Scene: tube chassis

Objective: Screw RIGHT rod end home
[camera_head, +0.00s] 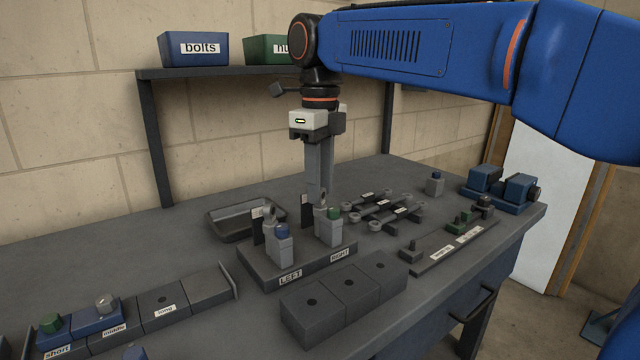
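The fixture block (262,272) carries a LEFT and a RIGHT label on its front. At the LEFT side, a blue-topped post (282,232) stands in front of another rod end (268,213). Thread depth is hidden.
An empty dark tray (228,232) lies behind the fixture. A block with holes (318,312) stands in front, and a labelled rack (165,310) at front left. Bins (194,49) sit on the shelf above.

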